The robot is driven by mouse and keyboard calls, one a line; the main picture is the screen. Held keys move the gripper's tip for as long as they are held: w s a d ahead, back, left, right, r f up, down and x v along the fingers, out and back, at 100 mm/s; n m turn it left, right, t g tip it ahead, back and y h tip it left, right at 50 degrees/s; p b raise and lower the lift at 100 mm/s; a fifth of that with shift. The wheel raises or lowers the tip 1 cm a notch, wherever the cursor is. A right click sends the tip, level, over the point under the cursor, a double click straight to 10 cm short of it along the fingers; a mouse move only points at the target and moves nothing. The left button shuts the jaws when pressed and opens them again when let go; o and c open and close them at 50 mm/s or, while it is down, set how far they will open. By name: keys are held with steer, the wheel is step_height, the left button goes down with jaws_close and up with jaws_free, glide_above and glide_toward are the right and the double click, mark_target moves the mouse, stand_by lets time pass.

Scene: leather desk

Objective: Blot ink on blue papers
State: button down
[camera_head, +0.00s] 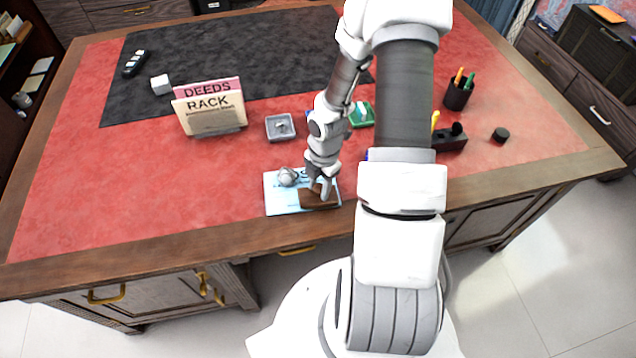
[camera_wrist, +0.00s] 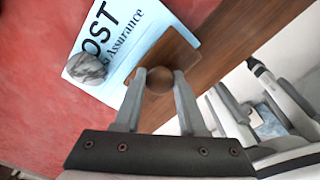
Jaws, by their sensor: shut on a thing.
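A light blue paper (camera_head: 282,203) lies near the desk's front edge; in the wrist view the paper (camera_wrist: 146,28) shows dark print ending in "OST" and "Assurance". A brown wooden blotter (camera_head: 312,201) rests on or just above its right part; contact is not clear. In the wrist view my gripper (camera_wrist: 160,82) is shut on the round knob of the blotter (camera_wrist: 178,52). In the head view my gripper (camera_head: 322,188) points down at it. A grey marbled ball (camera_head: 287,177) sits on the paper, left of the blotter. No ink is visible; any under the blotter is hidden.
A "DEEDS RACK" holder (camera_head: 209,107) stands at left behind the paper. A grey tray (camera_head: 280,128) and a green item (camera_head: 362,113) are behind my gripper. A pen cup (camera_head: 457,96) and black round piece (camera_head: 501,135) stand right. The red leather (camera_head: 120,180) at left is clear.

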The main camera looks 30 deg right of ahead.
steer(key=shift+s+d+t+y+p, duration=0.15)
steer(key=shift+d+t+y+p, duration=0.35)
steer(key=shift+p, duration=1.1)
steer(key=shift+a+f+g+b, duration=0.2)
steer(key=shift+a+g+b, duration=0.1)
steer(key=shift+b, duration=0.35)
steer(key=shift+w+a+r+g+h+b, duration=0.2)
steer(key=shift+h+b, duration=0.25)
steer(key=shift+b, duration=0.45)
steer(key=shift+w+a+g+h+b, duration=0.1)
steer(key=shift+a+h+b, duration=0.25)
steer(key=shift+b, duration=0.55)
steer(key=shift+w+a+f+g+h+b, duration=0.15)
steer(key=shift+a+g+h+b, duration=0.2)
steer(key=shift+h+b, duration=0.95)
steer(key=shift+a+b, duration=0.15)
steer(key=shift+b, duration=0.75)
steer(key=shift+r+y+p, duration=0.25)
steer(key=shift+y+p, duration=0.05)
steer(key=shift+p, duration=0.3)
steer(key=shift+s+d+y+p, duration=0.2)
steer(key=shift+d+y+p, duration=0.55)
steer(key=shift+p, duration=1.35)
steer(key=shift+a, duration=0.15)
step_height(320, 180, up, 8)
steer(key=p, duration=0.7)
